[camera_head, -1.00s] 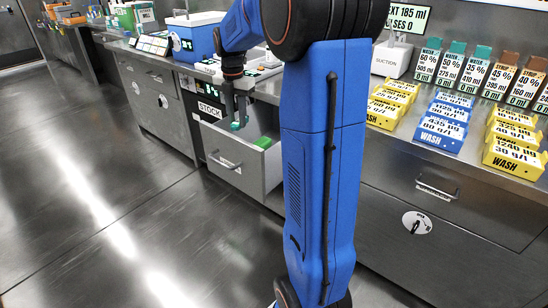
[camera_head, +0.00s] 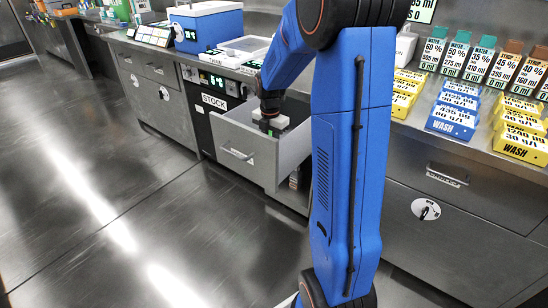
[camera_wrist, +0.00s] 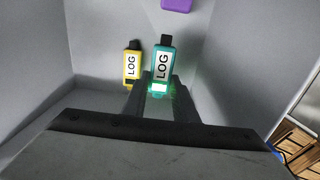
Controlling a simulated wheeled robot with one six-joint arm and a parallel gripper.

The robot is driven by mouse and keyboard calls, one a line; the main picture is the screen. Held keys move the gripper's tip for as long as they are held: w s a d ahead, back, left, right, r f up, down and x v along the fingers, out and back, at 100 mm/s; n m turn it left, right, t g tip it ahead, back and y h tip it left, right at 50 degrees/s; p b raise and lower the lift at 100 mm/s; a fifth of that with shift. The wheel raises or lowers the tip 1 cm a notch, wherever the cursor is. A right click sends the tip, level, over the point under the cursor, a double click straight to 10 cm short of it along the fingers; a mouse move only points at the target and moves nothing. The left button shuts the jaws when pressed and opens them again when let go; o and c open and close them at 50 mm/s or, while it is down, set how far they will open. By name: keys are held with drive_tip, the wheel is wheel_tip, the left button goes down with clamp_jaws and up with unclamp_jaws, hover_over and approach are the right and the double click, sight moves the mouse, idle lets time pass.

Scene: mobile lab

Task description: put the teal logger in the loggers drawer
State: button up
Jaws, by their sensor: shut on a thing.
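The teal logger (camera_wrist: 161,66), with a white LOG label and a dark top, is between the fingers of my gripper (camera_wrist: 158,94) in the wrist view. My gripper is shut on it. In the head view my gripper (camera_head: 270,126) reaches down into the open grey drawer (camera_head: 235,150) under the counter. The drawer's walls hide the fingertips and the logger there. In the wrist view a yellow logger (camera_wrist: 132,66) stands just left of the teal one, inside the grey-walled drawer. I cannot tell whether the teal logger touches the drawer floor.
A purple thing (camera_wrist: 177,4) shows at the wrist view's top edge. A black STOCK panel (camera_head: 213,102) is left of the drawer. Several yellow and blue WASH boxes (camera_head: 452,122) stand on the counter at right. The floor (camera_head: 110,190) at left is clear.

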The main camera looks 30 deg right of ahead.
drive_tip(key=shift+f, duration=2.65)
drive_tip(key=shift+f, duration=0.15)
drive_tip(key=o, duration=0.8)
wheel_tip(320, 180, up, 12)
drive_tip(key=shift+r, duration=0.2)
